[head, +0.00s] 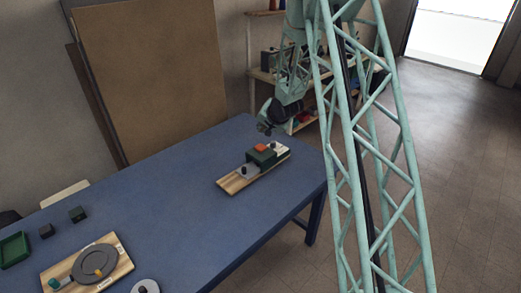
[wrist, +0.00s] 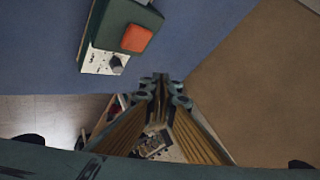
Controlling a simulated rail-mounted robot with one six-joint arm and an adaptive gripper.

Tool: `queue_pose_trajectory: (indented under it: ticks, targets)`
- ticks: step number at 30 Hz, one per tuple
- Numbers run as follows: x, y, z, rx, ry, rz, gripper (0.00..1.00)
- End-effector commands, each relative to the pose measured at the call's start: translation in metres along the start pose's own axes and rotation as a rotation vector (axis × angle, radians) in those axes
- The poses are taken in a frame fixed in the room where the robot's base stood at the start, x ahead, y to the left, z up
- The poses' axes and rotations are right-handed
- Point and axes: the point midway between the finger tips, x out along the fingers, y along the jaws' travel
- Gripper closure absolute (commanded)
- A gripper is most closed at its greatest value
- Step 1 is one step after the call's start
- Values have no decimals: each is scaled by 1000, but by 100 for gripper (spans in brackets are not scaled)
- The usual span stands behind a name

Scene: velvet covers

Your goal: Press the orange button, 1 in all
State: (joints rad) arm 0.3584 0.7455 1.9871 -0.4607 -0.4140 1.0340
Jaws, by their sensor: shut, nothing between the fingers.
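The orange button (head: 261,147) sits on top of a dark green box (head: 262,158), which is fixed to a light wooden board (head: 236,182) on the blue table. In the wrist view, the orange button (wrist: 136,38) is at the upper left, square and unobstructed. My gripper (head: 266,129) is above the table, just behind the button in the head view, and apart from it. In the wrist view, the fingertips of my gripper (wrist: 162,78) are together and empty, below and to the right of the button.
The same board carries a small knob (wrist: 116,64) on a white plate. A second wooden board (head: 120,268) with a grey disc (head: 97,263), two dark cubes (head: 77,214) and a green tray (head: 14,249) are at the left. The middle of the blue table (head: 170,195) is clear.

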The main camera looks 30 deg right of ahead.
Motion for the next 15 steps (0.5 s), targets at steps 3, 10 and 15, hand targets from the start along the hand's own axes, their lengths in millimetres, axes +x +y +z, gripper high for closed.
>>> queue_pose_trajectory:
  ticks: [3, 10, 15]
  targets:
    - [8, 6, 6, 0, 0, 0, 100]
    - [19, 14, 14, 0, 0, 1, 100]
    - [27, 20, 20, 0, 0, 1, 100]
